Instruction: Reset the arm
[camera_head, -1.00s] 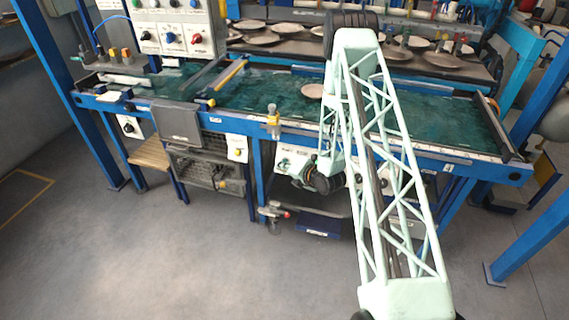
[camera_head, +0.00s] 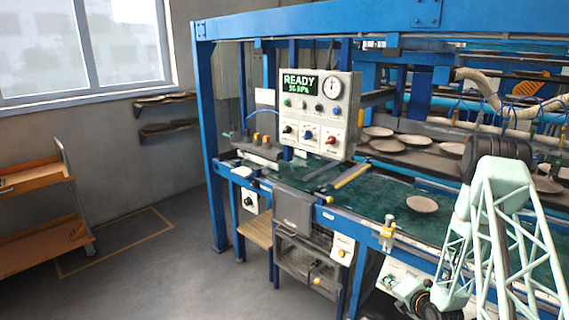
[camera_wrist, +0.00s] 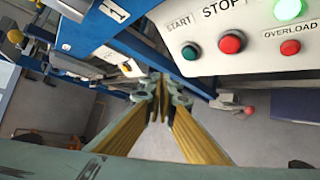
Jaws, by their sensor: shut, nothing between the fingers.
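My pale green lattice arm (camera_head: 505,235) stands at the right edge of the head view, in front of the plate dryer (camera_head: 325,215). Its black wrist part shows low in that view, but the fingers cannot be made out there. In the wrist view my gripper (camera_wrist: 160,92) has its yellow-padded fingers together at the tips, with nothing between them. Right beside the fingertips in that view is a white button panel (camera_wrist: 240,45) with START, STOP and OVERLOAD labels. I cannot tell whether they touch.
A brown plate (camera_head: 422,204) lies on the green conveyor; several more are on the rack behind. A control box (camera_head: 318,112) reads READY. An orange-brown shelf trolley (camera_head: 40,215) stands at the left, near a yellow floor outline. The grey floor between is clear.

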